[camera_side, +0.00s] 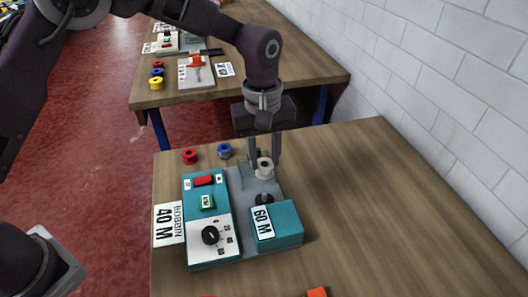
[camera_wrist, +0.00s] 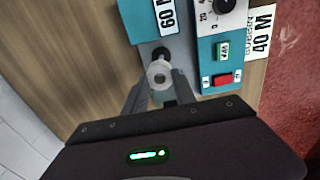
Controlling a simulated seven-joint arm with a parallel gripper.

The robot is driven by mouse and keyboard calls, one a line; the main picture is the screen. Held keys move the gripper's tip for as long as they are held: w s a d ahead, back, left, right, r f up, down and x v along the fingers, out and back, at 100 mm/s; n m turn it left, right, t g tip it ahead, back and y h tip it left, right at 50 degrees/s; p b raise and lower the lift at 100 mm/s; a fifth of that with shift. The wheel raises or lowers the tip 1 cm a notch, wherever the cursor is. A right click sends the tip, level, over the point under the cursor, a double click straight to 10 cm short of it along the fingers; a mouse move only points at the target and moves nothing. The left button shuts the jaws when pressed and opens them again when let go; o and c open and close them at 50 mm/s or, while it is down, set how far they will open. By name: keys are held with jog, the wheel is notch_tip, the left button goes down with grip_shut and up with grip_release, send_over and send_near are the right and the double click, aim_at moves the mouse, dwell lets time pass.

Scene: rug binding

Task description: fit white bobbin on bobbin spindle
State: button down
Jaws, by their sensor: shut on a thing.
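The white bobbin (camera_side: 264,170) is between the fingertips of my gripper (camera_side: 264,158), which is shut on it. The bobbin is over the grey plate (camera_side: 240,186) of the winding machine, behind a black round part (camera_side: 264,198). That black part shows just beyond the bobbin in the wrist view (camera_wrist: 160,53). I cannot make out the bobbin spindle clearly, nor whether the bobbin touches the plate.
A teal control box (camera_side: 190,207) with a black dial (camera_side: 210,235) stands left of the plate, and a teal block (camera_side: 286,222) marked 60 M stands in front. Red (camera_side: 189,156) and blue (camera_side: 224,151) bobbins lie behind. The table's right side is clear, near a white wall.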

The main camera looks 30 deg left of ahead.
send_over(264, 194)
jog(key=shift+f, duration=2.85)
jog(key=shift+f, duration=1.9)
jog(key=c, duration=0.9)
grip_release()
notch_tip(264, 194, up, 7)
jog(key=shift+s+r, duration=0.1)
